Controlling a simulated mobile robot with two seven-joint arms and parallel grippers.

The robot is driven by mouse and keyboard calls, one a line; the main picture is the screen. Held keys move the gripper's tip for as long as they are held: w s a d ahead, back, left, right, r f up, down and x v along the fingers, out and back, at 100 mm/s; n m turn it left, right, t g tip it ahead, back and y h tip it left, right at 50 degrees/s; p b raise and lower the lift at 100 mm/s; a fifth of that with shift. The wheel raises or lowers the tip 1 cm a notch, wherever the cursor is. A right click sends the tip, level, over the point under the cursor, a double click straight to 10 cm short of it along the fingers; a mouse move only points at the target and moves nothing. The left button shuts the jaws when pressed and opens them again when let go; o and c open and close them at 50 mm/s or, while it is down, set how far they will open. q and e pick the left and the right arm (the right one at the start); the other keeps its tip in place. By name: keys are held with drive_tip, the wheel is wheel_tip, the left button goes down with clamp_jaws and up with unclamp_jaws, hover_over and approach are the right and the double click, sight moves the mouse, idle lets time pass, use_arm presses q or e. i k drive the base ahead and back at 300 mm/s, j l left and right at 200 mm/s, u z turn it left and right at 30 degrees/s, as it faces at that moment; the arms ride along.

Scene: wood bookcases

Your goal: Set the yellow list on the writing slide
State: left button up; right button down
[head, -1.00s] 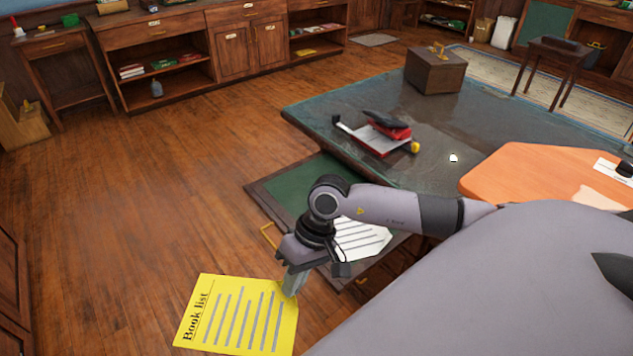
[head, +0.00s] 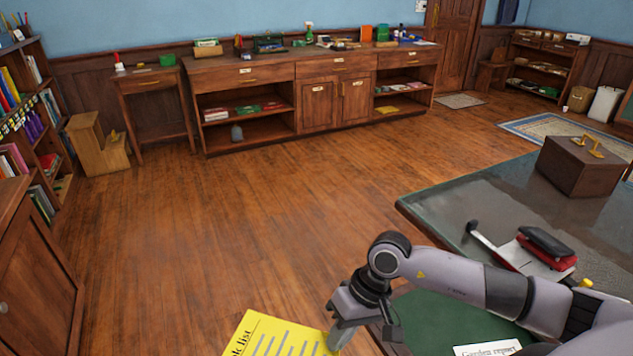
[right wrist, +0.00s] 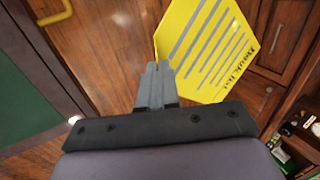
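The yellow list (head: 275,338), headed "Book list", is cut off by the bottom edge of the head view. My right gripper (head: 338,338) is shut on its edge and holds it out over the floor, left of the desk. The list also shows in the right wrist view (right wrist: 205,48), with the fingertips (right wrist: 158,70) pinching its edge. The writing slide (head: 432,322) is a green-topped board at the desk, partly hidden by my right arm. A white sheet (head: 488,348) lies on it. The slide's green surface shows at the left of the wrist view (right wrist: 28,115). My left gripper is out of view.
The dark desk top (head: 440,205) holds a red and black punch (head: 547,247) and a wooden box (head: 583,168). A long cabinet (head: 310,100) stands along the back wall and a bookshelf (head: 30,130) at left. The wood floor between is clear.

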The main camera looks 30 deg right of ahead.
sight(433, 309)
drive_tip(key=i, duration=1)
drive_tip(key=i+j+z, duration=0.15)
drive_tip(key=i+z, duration=0.15)
drive_tip(key=i, duration=0.55)
drive_tip(key=z, duration=3.35)
